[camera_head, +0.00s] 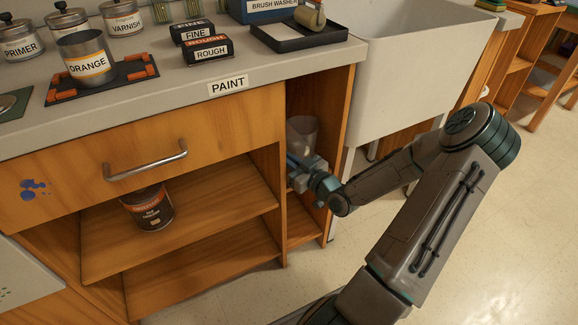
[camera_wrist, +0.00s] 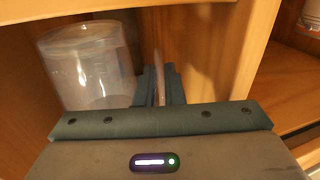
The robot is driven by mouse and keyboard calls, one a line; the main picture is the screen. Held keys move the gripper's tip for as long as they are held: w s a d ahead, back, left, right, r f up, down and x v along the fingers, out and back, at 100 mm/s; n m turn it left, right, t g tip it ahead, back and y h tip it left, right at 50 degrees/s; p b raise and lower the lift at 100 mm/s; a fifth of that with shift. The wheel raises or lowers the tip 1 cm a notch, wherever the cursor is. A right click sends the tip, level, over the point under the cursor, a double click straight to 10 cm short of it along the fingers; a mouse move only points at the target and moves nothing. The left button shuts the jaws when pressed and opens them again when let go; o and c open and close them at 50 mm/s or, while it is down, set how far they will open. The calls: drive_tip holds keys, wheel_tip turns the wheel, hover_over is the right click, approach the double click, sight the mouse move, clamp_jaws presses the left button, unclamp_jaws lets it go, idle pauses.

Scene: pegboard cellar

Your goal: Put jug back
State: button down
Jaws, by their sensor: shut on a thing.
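The jug (camera_head: 303,132) is clear and colourless. It is upright inside the narrow right-hand compartment of the cabinet (camera_head: 355,110), below the counter. In the wrist view the jug (camera_wrist: 88,65) fills the upper left, with its handle (camera_wrist: 157,60) to the right of its body. My gripper (camera_head: 299,168) reaches into the compartment from the front. Its dark fingers in the wrist view (camera_wrist: 160,88) are shut on the handle. The jug's base is hidden, so I cannot tell whether it touches a shelf.
Wooden walls close in on both sides of my gripper. A dark can (camera_head: 148,208) stands on the wider left shelf (camera_head: 220,205). A white sink (camera_head: 420,60) is at right.

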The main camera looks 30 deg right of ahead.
drive_tip(key=shift+w+f+b, duration=0.2)
drive_tip(key=shift+f+b, duration=0.1)
drive_tip(key=shift+f, duration=0.5)
drive_tip(key=shift+f, duration=0.2)
drive_tip(key=c, duration=1.5)
unclamp_jaws()
drive_tip(key=shift+c, duration=0.2)
